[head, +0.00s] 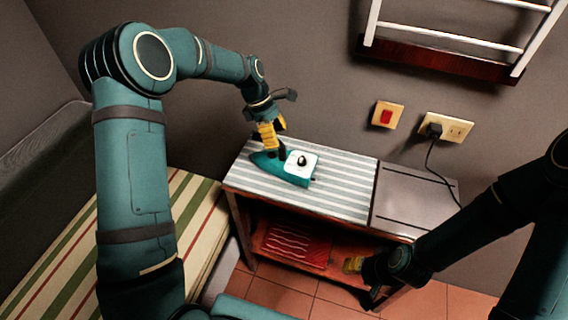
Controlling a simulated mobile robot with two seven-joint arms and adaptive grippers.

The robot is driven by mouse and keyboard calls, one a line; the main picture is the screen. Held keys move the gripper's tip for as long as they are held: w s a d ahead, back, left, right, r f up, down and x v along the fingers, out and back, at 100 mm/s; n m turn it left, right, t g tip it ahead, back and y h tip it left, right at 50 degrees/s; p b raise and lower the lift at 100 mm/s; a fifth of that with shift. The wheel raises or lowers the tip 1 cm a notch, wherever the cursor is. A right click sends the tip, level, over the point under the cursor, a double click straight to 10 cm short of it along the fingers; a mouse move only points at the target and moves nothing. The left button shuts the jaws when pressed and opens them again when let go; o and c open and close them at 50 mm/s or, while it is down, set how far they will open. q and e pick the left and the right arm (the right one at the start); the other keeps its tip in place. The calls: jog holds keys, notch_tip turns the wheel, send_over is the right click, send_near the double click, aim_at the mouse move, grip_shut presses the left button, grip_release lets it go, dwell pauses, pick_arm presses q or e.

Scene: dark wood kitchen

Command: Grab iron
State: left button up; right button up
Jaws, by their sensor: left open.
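A teal and white iron (298,168) lies on the striped top of a small wooden table (345,192). My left gripper (276,152), with yellow parts, points down at the iron's left end. It is open, with its fingertips at or just above the iron; I cannot tell whether they touch it. My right gripper (362,272) is low in front of the table's lower opening, and its fingers are too dark and small to read.
A grey metal panel (415,200) fills the table's right end. A black cord (432,165) runs from a wall outlet (447,128) down to it. A red switch (386,116) is on the wall. A striped bench (175,215) stands left, and a white rack hangs above.

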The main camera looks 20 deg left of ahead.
aim_at(282, 149)
pick_arm(q)
jog(key=shift+b+x, duration=0.55)
jog(key=shift+x, duration=2.15)
jog(key=shift+a, duration=0.1)
grip_shut()
jog(key=shift+r, duration=0.15)
